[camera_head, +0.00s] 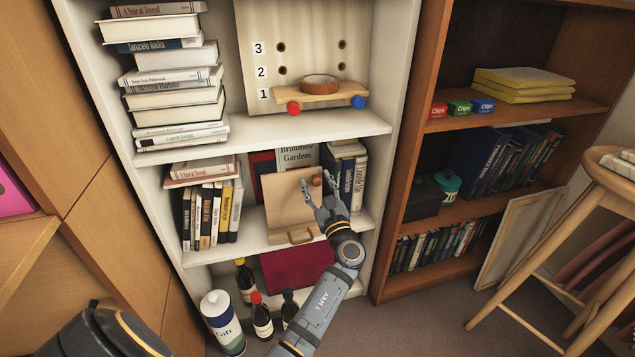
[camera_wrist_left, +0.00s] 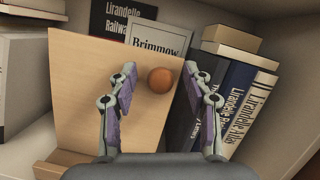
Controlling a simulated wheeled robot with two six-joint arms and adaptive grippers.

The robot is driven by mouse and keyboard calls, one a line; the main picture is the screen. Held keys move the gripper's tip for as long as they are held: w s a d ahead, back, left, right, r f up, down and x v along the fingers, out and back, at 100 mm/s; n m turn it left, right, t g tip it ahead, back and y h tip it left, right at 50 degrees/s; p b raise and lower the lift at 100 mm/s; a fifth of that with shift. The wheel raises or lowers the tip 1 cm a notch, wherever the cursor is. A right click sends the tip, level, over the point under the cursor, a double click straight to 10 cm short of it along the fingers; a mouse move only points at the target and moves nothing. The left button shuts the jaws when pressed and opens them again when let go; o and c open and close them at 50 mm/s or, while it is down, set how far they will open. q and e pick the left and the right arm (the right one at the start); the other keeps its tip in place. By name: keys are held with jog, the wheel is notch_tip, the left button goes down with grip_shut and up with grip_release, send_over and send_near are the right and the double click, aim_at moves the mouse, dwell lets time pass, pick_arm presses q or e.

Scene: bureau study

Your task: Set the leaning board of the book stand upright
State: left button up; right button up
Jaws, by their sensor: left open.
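The book stand's pale wooden board (camera_head: 285,205) leans back on the middle shelf of the white bookcase, in front of books. It also shows in the wrist view (camera_wrist_left: 85,90). A round orange-brown knob (camera_wrist_left: 160,80) sits near its upper right edge. The stand's wooden foot (camera_head: 291,237) shows at the bottom front. My left gripper (camera_head: 317,182) is open in front of the board. In the wrist view its fingers (camera_wrist_left: 160,72) stand either side of the knob, with gaps on both sides. I cannot tell the remaining depth between them. My right gripper is not in view.
Upright books (camera_head: 347,165) stand close right of the board, and more books (camera_head: 212,210) stand to the left. A shelf edge (camera_head: 270,132) with a pegged wooden panel (camera_head: 310,22) is above. Bottles (camera_head: 261,315) and a white canister (camera_head: 220,320) stand below.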

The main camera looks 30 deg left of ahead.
pick_arm(q)
notch_tip(320, 180, up, 10)
dwell(0.3)
jog(key=shift+f, duration=0.15)
dwell(0.3)
